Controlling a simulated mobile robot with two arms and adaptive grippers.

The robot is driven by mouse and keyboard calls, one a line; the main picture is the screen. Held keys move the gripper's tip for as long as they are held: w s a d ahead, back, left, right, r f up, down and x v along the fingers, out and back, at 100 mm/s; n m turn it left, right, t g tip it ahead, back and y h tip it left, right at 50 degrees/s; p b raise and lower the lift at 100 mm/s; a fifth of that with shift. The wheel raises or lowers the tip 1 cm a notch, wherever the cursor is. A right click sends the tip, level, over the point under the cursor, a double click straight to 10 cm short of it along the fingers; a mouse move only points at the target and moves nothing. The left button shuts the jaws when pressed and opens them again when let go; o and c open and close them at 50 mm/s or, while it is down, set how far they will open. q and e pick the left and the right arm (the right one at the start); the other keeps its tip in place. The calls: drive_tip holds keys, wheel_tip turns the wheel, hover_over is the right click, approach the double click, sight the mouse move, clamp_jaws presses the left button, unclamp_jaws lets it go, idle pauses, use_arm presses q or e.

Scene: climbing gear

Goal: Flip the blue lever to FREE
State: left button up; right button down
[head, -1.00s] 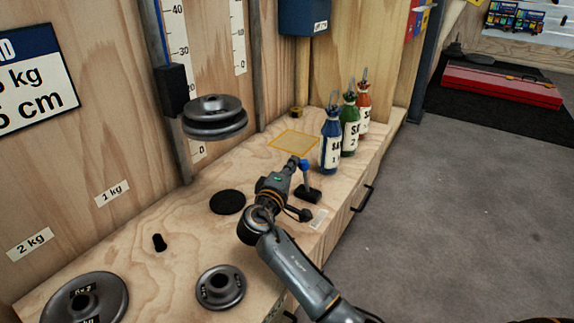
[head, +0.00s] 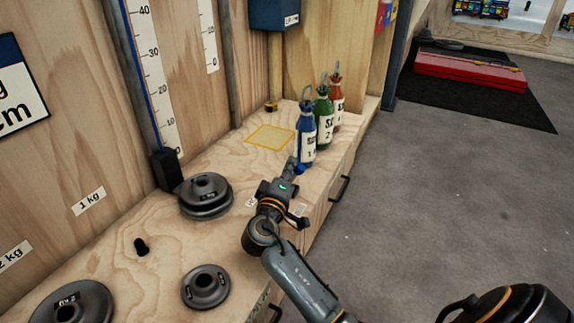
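The blue lever (head: 299,169) shows only as a blue knob beside the tip of my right gripper (head: 291,165). Its stem and black base are hidden behind the gripper, so its exact tilt is unclear. The fingertips appear to touch or nearly touch the knob; the fingers overlap in this view, and I cannot tell whether they are open or shut. A small white label (head: 250,201) shows left of the gripper and another (head: 299,210) to its right, both too small to read. My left gripper is out of view.
Dark stacked weight plates (head: 205,195) rest low at the bench by the black slider block (head: 166,170) at the rail's foot. A loose plate (head: 205,286) lies in front.

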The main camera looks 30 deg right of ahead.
drive_tip(key=shift+s+d+f, duration=0.15)
drive_tip(key=shift+s+f, duration=0.05)
idle(0.3)
wheel_tip(320, 180, up, 10)
drive_tip(key=shift+w+r, duration=0.15)
drive_tip(key=shift+r, duration=0.05)
drive_tip(key=shift+a, duration=0.2)
idle(0.5)
